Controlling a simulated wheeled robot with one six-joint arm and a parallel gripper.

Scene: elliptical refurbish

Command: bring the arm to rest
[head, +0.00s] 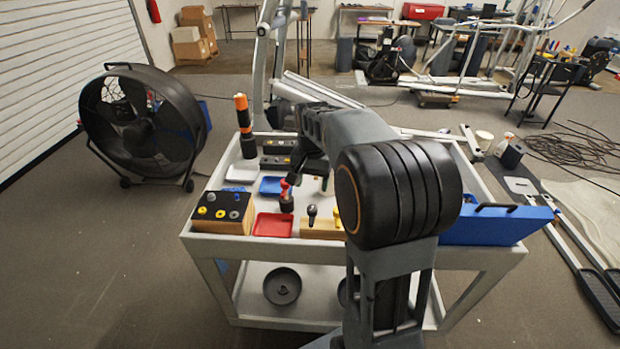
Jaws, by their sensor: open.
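My arm reaches forward from the lower middle of the head view, over a white cart (215,241). Its large black joint fills the right middle of the view. My gripper (308,178) points down over the cart top and is partly hidden by my own arm. It is open, and I see nothing held in it. A red-topped black knob (286,197) stands close by the gripper, at the back edge of a red tray (273,226). I cannot tell whether the gripper touches it.
The cart also holds a block with yellow and grey knobs (221,212), a blue tray (270,186), a wooden block (320,229), an orange-and-black cylinder (245,126) and a blue case (495,224). A big fan (140,125) stands left. Exercise machine frames and cables lie right.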

